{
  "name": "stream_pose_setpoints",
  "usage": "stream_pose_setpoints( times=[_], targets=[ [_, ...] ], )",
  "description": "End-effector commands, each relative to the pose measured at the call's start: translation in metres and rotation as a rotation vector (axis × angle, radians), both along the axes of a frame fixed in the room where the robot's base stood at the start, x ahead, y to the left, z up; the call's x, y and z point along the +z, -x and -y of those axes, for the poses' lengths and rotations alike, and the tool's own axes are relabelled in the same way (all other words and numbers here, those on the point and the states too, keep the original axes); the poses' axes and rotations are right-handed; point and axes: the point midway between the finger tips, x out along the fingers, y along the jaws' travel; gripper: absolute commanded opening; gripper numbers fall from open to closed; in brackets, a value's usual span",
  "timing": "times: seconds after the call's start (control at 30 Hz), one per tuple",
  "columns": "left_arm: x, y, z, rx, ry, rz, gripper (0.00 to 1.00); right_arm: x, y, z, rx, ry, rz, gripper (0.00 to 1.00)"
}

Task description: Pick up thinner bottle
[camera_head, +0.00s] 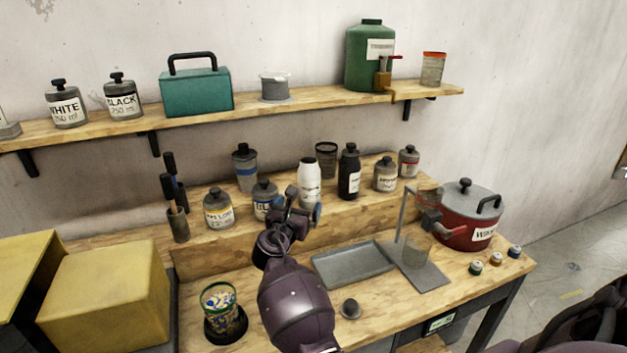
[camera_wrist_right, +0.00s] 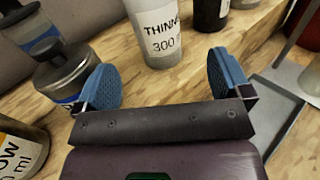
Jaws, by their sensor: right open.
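The thinner bottle (camera_head: 309,184) is a white bottle with a black-lettered label, upright on the raised wooden step of the workbench. In the right wrist view the thinner bottle (camera_wrist_right: 160,30) stands just beyond the fingers, its label reading "THINN… 300" and its top cut off by the frame. My right gripper (camera_head: 301,207) is in front of the bottle and a little below it. Its blue finger pads (camera_wrist_right: 160,80) are wide apart with nothing between them, and the bottle is ahead of the gap. My left gripper is not in view.
A blue-label jar (camera_head: 264,198) stands close left of the gripper, and a black bottle (camera_head: 349,174) stands right of the thinner. A grey tray (camera_head: 352,265), a metal stand (camera_head: 425,275) and a red pot (camera_head: 467,225) are to the right. A patterned cup (camera_head: 220,300) is front left.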

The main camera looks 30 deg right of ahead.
Motion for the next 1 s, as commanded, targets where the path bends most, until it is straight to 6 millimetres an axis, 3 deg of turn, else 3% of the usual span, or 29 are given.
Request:
stream_pose_setpoints(
  times=[0.17,0.4,0.73,1.0],
  targets=[
    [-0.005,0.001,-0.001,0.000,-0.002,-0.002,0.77,0.000,-0.008,0.005,0.003,0.015,-0.010,0.96],
    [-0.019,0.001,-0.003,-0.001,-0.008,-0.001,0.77,-0.001,-0.029,0.032,0.002,0.015,-0.009,0.96],
    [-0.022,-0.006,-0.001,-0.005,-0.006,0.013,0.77,0.000,-0.042,0.048,0.003,0.013,-0.009,0.96],
    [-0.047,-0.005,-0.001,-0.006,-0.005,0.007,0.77,0.000,-0.063,0.072,0.002,0.012,-0.009,0.96]
  ],
)
